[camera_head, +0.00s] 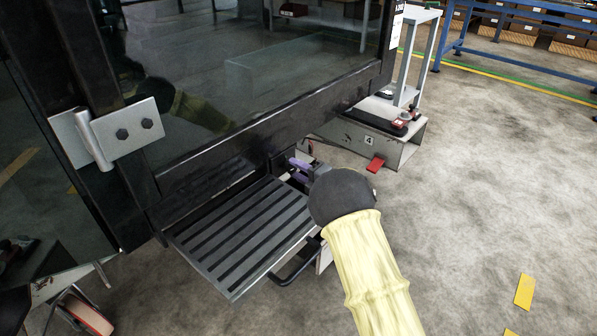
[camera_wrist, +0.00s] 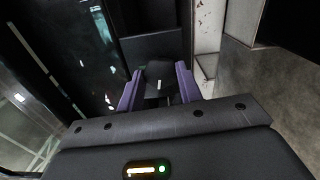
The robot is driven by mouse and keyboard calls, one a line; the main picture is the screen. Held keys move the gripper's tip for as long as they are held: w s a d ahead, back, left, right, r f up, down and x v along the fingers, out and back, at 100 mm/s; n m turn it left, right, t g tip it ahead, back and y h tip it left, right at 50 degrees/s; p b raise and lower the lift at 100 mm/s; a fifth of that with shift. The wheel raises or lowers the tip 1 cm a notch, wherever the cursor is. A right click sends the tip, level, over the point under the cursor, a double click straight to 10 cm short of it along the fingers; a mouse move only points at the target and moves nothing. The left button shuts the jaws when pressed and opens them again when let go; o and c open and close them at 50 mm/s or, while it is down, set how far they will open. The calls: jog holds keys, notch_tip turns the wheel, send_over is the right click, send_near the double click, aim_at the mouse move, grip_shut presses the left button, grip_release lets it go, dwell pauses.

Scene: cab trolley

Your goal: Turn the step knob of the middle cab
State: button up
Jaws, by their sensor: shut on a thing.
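The step (camera_head: 238,238) of the near cab is a dark slatted plate below the cab's glass door, with a black loop handle (camera_head: 298,264) at its front edge. My gripper (camera_head: 299,168) reaches in beside the step's right end, under the door's lower frame. In the wrist view its two purple fingers (camera_wrist: 159,78) are shut on a dark, blocky knob (camera_wrist: 158,72) between them. A pale mark shows on the knob. In the head view my own wrist and gripper hide the knob. I cannot tell how far it is turned.
The cab's glass door (camera_head: 260,85) stands above the step, with a metal hinge plate (camera_head: 135,133) at left. Another unit marked 4 (camera_head: 368,141), with a red pedal (camera_head: 375,164), stands behind. Open concrete floor (camera_head: 480,200) lies to the right.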

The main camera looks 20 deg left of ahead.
jog(key=n+b, duration=0.1)
jog(key=n, duration=0.3)
jog(key=n+b, duration=0.1)
jog(key=n, duration=0.1)
jog(key=shift+f+b, duration=0.25)
jog(key=shift+b, duration=0.05)
jog(key=n+b, duration=0.2)
jog(key=n, duration=0.2)
jog(key=shift+n+b, duration=1.25)
jog(key=shift+n, duration=0.45)
jog(key=shift+r, duration=0.1)
jog(key=o, duration=1)
jog(key=shift+r, duration=0.1)
